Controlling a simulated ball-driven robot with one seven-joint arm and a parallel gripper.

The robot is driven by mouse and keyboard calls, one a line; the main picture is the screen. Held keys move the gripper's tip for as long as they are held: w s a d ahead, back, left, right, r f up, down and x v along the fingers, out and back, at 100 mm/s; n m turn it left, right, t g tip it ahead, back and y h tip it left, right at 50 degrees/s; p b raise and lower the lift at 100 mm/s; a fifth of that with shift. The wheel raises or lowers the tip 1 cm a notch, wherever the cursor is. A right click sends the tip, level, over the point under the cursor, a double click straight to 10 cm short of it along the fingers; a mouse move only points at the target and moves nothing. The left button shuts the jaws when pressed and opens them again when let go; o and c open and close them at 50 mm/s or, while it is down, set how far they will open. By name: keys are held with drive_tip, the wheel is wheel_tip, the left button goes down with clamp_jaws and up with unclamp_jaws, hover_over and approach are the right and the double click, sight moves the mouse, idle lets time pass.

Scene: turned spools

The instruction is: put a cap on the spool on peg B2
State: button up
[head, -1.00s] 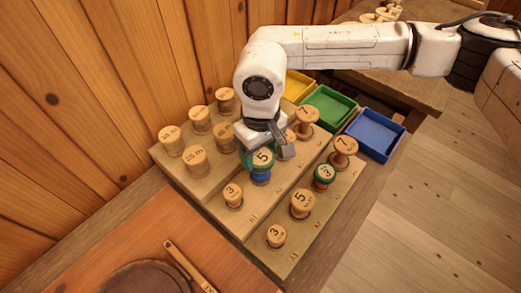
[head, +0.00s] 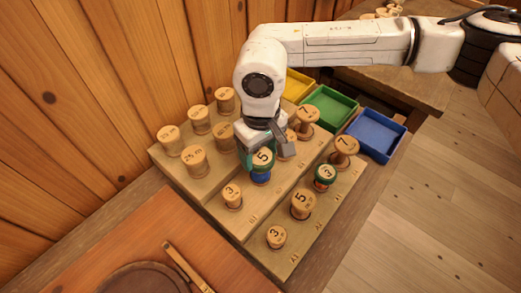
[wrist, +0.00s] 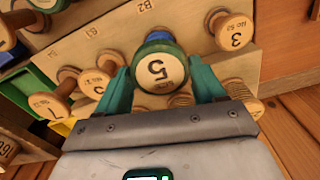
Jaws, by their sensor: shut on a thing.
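My gripper (wrist: 160,88) is shut on a round wooden cap marked 5 with a green rim (wrist: 158,72), one teal finger on each side. In the head view the same cap (head: 262,157) is in the grip above the middle step of the rack. Directly under it is a blue spool (head: 261,177), which also shows behind the cap in the wrist view (wrist: 160,37), near the B2 label. The cap overlaps the spool in both views. I cannot tell whether they touch or whether the cap is seated.
The stepped wooden rack (head: 222,210) holds several wooden spools close around my gripper. A spool marked 3 (head: 231,192) stands in front left. Yellow (head: 297,83), green (head: 328,108) and blue (head: 372,135) trays lie behind right.

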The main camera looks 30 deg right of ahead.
sight(261, 156)
drive_tip(key=shift+f+b, duration=0.65)
idle(0.5)
drive_tip(key=o, duration=0.7)
drive_tip(key=shift+r, duration=0.1)
drive_tip(key=shift+r+p, duration=2.55)
drive_tip(key=shift+r, duration=2.95)
drive_tip(key=shift+s+f, duration=0.1)
drive_tip(key=shift+s, duration=0.05)
